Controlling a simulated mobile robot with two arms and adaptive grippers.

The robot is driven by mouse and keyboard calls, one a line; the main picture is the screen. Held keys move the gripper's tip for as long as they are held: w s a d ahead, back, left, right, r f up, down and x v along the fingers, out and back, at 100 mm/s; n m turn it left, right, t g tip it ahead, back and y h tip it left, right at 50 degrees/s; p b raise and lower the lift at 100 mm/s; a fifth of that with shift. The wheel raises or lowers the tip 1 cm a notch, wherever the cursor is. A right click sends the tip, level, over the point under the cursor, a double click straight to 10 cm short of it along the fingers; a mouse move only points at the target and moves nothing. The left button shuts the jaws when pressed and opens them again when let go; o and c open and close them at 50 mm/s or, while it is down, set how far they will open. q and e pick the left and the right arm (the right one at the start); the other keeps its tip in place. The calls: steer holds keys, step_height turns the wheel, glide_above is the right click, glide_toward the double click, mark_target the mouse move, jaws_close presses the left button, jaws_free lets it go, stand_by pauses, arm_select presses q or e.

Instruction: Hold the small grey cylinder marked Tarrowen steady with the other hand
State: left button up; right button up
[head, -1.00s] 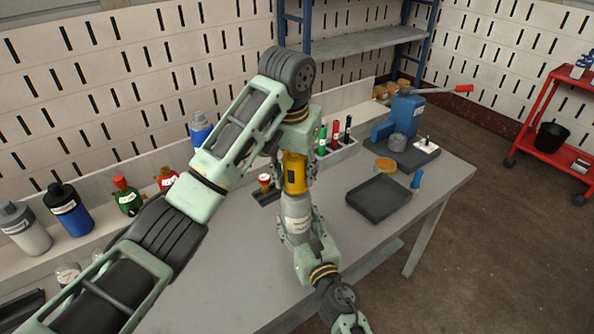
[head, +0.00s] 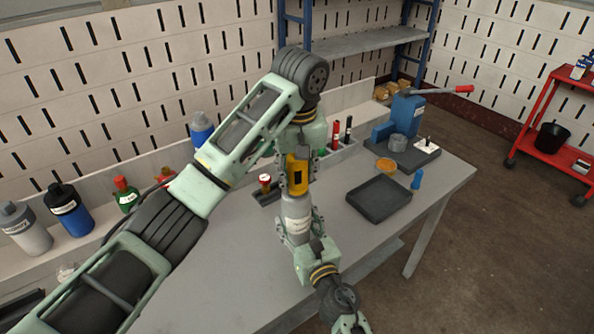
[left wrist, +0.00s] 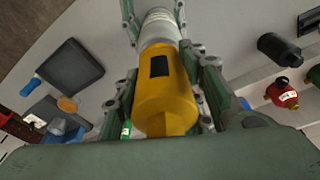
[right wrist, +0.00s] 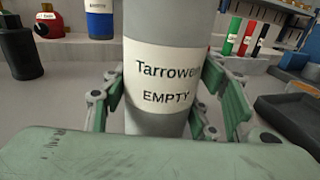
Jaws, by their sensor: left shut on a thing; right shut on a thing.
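The small grey cylinder (head: 297,228) stands upright over the table, with a white label. In the right wrist view the cylinder (right wrist: 165,70) reads "Tarrowen EMPTY". My right gripper (head: 299,222) is shut around its body. A yellow device (head: 298,170) with a dark window sits at the cylinder's top, in line with it. My left gripper (head: 297,180) reaches down from above and is shut on this device. In the left wrist view the yellow device (left wrist: 163,100) lies between the fingers, with the grey cylinder (left wrist: 158,28) beyond it. The joint between them is partly hidden.
A dark tray (head: 378,199) and a small blue piece (head: 417,179) lie to the right. Behind are an orange round item (head: 386,165) and a blue pump (head: 406,112). Several bottles, including a blue one (head: 69,212), stand on the left ledge. The front table is clear.

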arm_select(q)
steer(key=n, duration=0.5)
steer(key=shift+s+a+y, duration=0.1)
steer(key=shift+y, duration=0.3)
steer(key=n, duration=0.3)
steer(key=n+g, duration=0.1)
steer(key=n, duration=0.2)
steer(key=shift+y, duration=0.3)
steer(key=o, duration=1.3)
steer(key=shift+o, duration=0.2)
steer(key=shift+r, duration=0.15)
steer(key=shift+r, duration=1.1)
steer(key=m, duration=0.4)
steer(key=shift+t, duration=0.3)
steer(key=shift+m, duration=0.9)
